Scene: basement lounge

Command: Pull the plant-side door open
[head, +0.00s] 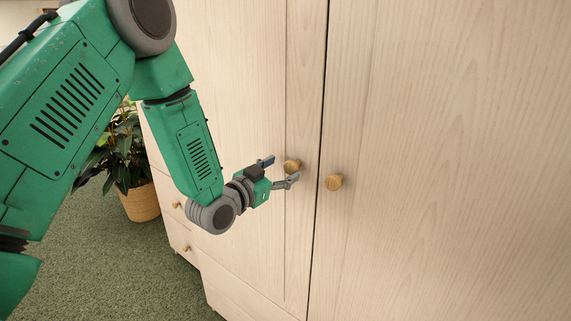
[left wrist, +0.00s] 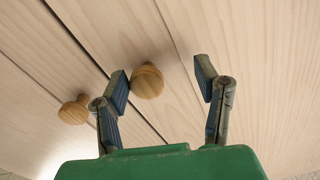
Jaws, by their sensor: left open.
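The plant-side door (head: 245,90) is the left door of a pale wood cabinet and stands shut, flush with the right door (head: 450,150). Its round wooden knob (head: 292,166) sits near the seam. My left gripper (head: 280,171) is open at this knob, with one finger above it and one below in the head view. In the left wrist view the knob (left wrist: 147,81) shows between the fingertips, closer to the left finger. I cannot tell whether a finger touches it. The right door's knob (left wrist: 74,110) lies outside the left finger. My right gripper is not in view.
The right door's knob (head: 333,182) is close beside my left gripper. A potted plant in a woven basket (head: 140,203) stands left of the cabinet. Drawers with small knobs (head: 186,249) are low on the left. Green carpet (head: 110,270) in front is clear.

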